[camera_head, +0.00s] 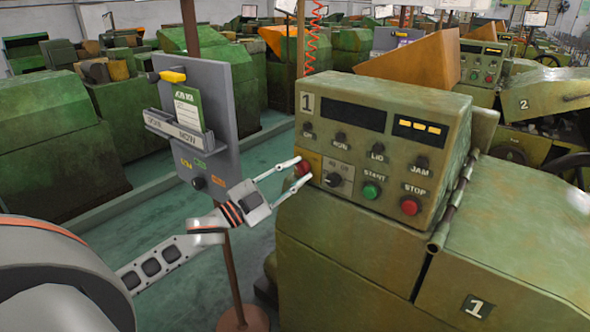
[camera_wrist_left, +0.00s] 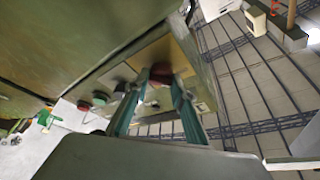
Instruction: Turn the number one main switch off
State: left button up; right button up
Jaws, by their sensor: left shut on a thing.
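The number one machine's green control box (camera_head: 450,150) carries a "1" plate at its upper left. At its lower left, a red knob (camera_head: 302,167) sits on a yellow plate (camera_head: 314,160); I take it as the main switch. My left gripper (camera_head: 301,170) reaches in from the left, with its two thin fingers shut on the knob from either side. In the left wrist view the red knob (camera_wrist_left: 160,74) lies between the fingertips (camera_wrist_left: 162,84), partly hidden by them. The knob's exact turn angle cannot be told. My right gripper is not in view.
A black selector (camera_head: 334,180), a green START button (camera_head: 371,190) and a red STOP button (camera_head: 410,205) sit right of the knob. A grey sign board (camera_head: 215,95) on a post stands left, close to my left arm. Machine two (camera_head: 540,105) stands behind right.

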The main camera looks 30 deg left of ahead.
pick_arm(q)
jog(key=shift+f+n, duration=0.1)
jog(key=shift+n, duration=0.2)
jog(key=o, duration=1.1)
jog(key=shift+s, duration=0.1)
jog(key=v, duration=1.2)
